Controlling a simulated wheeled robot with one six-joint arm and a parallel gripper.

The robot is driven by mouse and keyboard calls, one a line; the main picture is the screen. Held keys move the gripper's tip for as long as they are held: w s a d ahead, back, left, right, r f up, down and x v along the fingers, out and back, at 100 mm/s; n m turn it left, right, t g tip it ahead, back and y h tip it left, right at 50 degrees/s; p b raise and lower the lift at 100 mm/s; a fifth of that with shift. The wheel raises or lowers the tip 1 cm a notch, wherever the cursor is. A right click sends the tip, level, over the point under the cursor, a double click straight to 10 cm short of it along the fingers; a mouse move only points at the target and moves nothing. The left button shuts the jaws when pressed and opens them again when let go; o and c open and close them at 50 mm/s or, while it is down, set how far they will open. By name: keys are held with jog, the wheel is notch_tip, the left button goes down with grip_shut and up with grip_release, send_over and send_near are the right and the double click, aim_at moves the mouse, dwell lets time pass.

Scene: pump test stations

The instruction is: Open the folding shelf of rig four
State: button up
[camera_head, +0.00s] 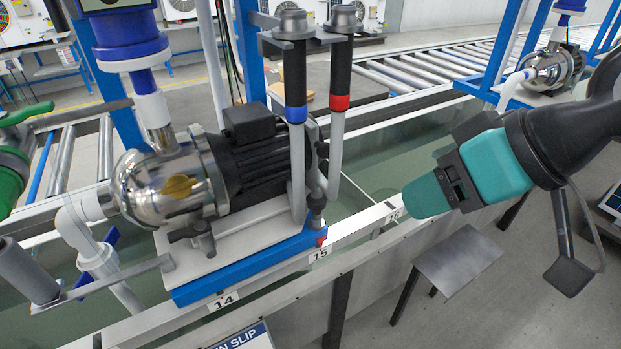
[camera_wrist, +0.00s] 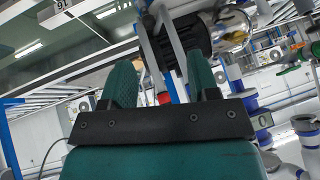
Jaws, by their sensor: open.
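My gripper (camera_head: 428,194) is teal and reaches in from the right in the head view, above the front rail and to the right of the near pump. In the wrist view its two fingers (camera_wrist: 161,78) are apart with nothing held between them. A flat grey plate (camera_head: 458,262) on dark legs stands below the gripper, in front of the rail. I cannot tell whether it is the folding shelf or a separate stool. No label reading rig four shows; the rail (camera_head: 345,243) carries numbers 14, 15 and 16.
A steel pump with a black motor (camera_head: 250,155) sits on a blue-edged base at left. Two upright handles, blue-banded (camera_head: 294,80) and red-banded (camera_head: 341,80), rise beside it, left of my gripper. A second pump (camera_head: 555,68) stands at the back right.

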jog(key=w+a+f+t+y+b, duration=0.3)
jog(key=w+f+t+b, duration=0.6)
jog(key=b, duration=0.7)
jog(key=t+y+p, duration=0.1)
jog(key=t+p, duration=0.1)
jog(key=p, duration=0.7)
send_near(327, 150)
jog(key=p+x, duration=0.8)
jog(key=x, duration=0.2)
jog(key=shift+w+a, duration=0.2)
jog(key=shift+w, duration=0.05)
jog(key=shift+w+a+f+p, duration=0.15)
jog(key=shift+w+a+p, duration=0.15)
jog(key=shift+w, duration=0.2)
grip_shut()
